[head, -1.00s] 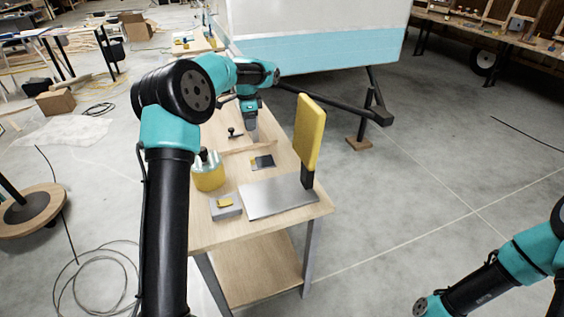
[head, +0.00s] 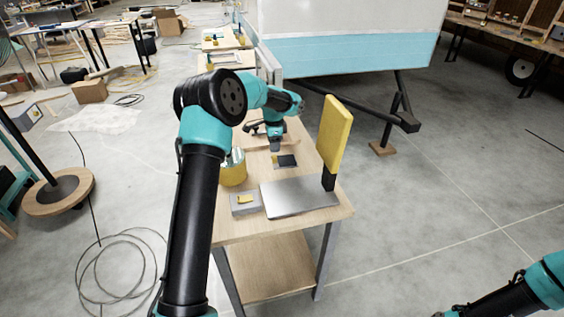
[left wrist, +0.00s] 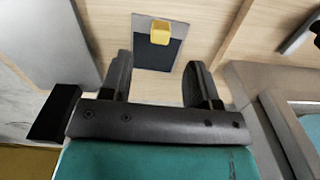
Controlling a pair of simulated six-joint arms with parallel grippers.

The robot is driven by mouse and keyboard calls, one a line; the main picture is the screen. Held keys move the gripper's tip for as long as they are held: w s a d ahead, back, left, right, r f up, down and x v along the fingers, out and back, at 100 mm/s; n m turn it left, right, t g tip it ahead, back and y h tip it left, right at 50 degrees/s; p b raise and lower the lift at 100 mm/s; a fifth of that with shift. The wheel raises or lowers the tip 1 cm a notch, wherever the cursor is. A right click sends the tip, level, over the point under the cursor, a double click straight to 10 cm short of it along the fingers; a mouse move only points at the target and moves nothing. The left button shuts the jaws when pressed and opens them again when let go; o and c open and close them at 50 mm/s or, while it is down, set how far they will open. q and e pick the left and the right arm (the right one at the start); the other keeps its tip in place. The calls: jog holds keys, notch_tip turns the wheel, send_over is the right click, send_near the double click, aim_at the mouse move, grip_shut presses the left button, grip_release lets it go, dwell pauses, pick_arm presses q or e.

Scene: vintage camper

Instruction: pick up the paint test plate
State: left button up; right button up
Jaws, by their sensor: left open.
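The paint test plate appears to be a small grey plate with a dark face and a yellow tab. It lies flat on the workbench (head: 240,228) and shows in the head view (head: 287,161) and in the left wrist view (left wrist: 155,52). My left gripper (head: 276,149) is above the bench by the plate's far side in the head view. In the left wrist view its two fingers (left wrist: 157,76) are open and empty, with the plate just beyond and between them. Only part of my right arm shows at the lower right; its gripper is out of view.
A silver sheet (head: 298,197) lies at the bench's near end, with an upright yellow panel (head: 334,135) on a black foot at its right edge. A yellow-banded can (head: 233,173) and a grey block (head: 245,203) with a yellow piece stand left. A wooden strip crosses the bench (left wrist: 233,30).

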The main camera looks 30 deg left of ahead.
aim_at(274, 156)
pick_arm(q)
jog(key=shift+f, duration=1.05)
jog(key=shift+w+f, duration=0.1)
jog(key=shift+f, duration=2.5)
grip_shut()
